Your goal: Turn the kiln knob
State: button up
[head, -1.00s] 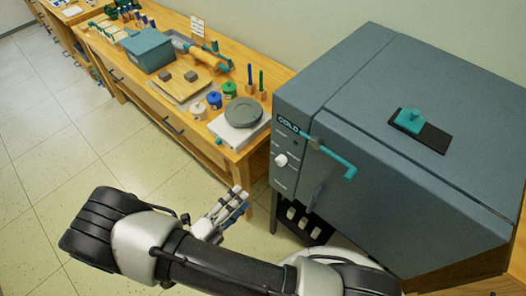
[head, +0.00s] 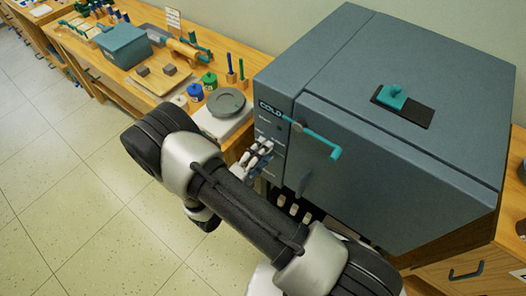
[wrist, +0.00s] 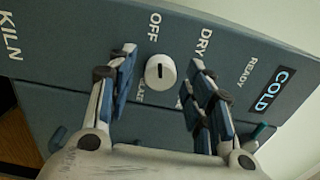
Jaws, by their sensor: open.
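The kiln (head: 400,150) is a large grey-blue box at the right of the head view. Its front panel fills much of the wrist view. The white round kiln knob (wrist: 160,72) has a dark pointer mark and sits among the words OFF, DRY and others partly hidden. The display (wrist: 270,88) reads COLD. My gripper (wrist: 160,75) is open, with its fingers on either side of the knob in the wrist picture; I cannot tell whether they touch it. In the head view my gripper (head: 262,146) is at the kiln's front panel and hides the knob.
A teal door handle (head: 318,140) sticks out from the kiln front, right of my gripper. A wooden workbench (head: 150,88) at the left holds a scale (head: 226,103), paint jars and a teal box (head: 123,44). The tiled floor (head: 70,190) at the left is clear.

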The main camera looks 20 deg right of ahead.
jog(key=shift+w+d, duration=0.2)
jog(key=shift+d, duration=0.05)
jog(key=shift+c, duration=0.3)
jog(key=c, duration=1)
